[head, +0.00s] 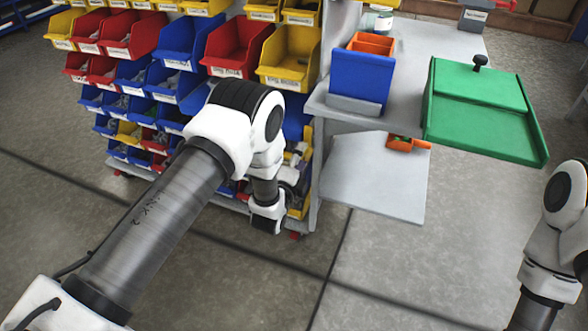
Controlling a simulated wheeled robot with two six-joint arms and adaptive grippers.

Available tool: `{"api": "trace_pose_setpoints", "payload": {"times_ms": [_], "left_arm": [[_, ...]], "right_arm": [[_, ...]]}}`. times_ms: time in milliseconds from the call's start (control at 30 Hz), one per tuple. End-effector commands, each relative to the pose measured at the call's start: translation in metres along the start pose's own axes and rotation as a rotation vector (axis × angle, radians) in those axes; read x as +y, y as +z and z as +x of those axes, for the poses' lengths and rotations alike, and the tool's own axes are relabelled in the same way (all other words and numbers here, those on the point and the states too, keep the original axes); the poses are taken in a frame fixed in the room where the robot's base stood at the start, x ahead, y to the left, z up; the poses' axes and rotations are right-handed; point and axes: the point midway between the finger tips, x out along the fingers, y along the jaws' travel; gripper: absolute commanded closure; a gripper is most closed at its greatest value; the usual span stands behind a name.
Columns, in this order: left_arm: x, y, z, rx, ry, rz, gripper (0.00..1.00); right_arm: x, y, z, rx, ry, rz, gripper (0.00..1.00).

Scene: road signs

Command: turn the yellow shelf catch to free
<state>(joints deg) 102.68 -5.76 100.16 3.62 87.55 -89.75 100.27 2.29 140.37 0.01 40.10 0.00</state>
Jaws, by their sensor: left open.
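I cannot pick out the yellow shelf catch for certain. A small yellowish patch shows by my left gripper, but it is too small and covered to name. My left gripper (292,170) is open, low in front of the right end of the bin rack, close to the shelf's upright. The wrist of my left arm hides part of it, and I cannot tell whether it touches anything. The grey shelf (350,117) has a lower board (375,185) to the right of this gripper. My right arm shows at the right edge; its gripper is out of view.
A rack of red, blue and yellow bins (235,45) stands at the left. A small orange tray (408,143) sits below. The floor in front is clear.

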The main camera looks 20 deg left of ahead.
Motion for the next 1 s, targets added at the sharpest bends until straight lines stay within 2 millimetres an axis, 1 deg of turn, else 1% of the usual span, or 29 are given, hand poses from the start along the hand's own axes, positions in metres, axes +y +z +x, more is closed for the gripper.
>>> {"api": "trace_pose_setpoints", "payload": {"times_ms": [33, 100, 200, 300, 433, 867, 933, 967, 1000], "left_arm": [[0.001, 0.0, -0.014, 0.001, 0.004, 0.001, 0.42], [0.001, -0.001, -0.033, 0.001, 0.005, 0.001, 0.42], [0.0, 0.0, -0.056, 0.0, 0.004, 0.002, 0.42], [0.0, 0.0, -0.072, 0.0, 0.002, 0.002, 0.42], [0.0, 0.0, -0.08, 0.0, 0.0, 0.001, 0.42], [0.0, 0.0, -0.08, 0.0, 0.0, 0.001, 0.42], [0.004, 0.007, -0.082, -0.014, 0.009, -0.002, 0.42], [0.008, 0.012, -0.087, -0.025, 0.025, -0.004, 0.42], [0.017, 0.019, -0.098, -0.039, 0.066, -0.007, 0.42]], "right_arm": [[0.0, 0.0, 0.0, 0.0, 0.0, 0.0, 0.6], [0.0, 0.0, 0.0, 0.0, 0.0, 0.0, 0.6], [0.0, 0.0, 0.0, 0.0, 0.0, 0.0, 0.6], [0.0, 0.0, 0.0, 0.0, 0.0, 0.0, 0.6], [0.0, 0.0, 0.0, 0.0, 0.0, 0.0, 0.6], [0.0, 0.0, 0.0, 0.0, 0.0, 0.0, 0.6], [0.0, 0.0, 0.0, 0.0, 0.0, 0.0, 0.6], [0.0, 0.0, 0.0, 0.0, 0.0, 0.0, 0.6], [0.0, 0.0, 0.0, 0.0, 0.0, 0.0, 0.6]]}}
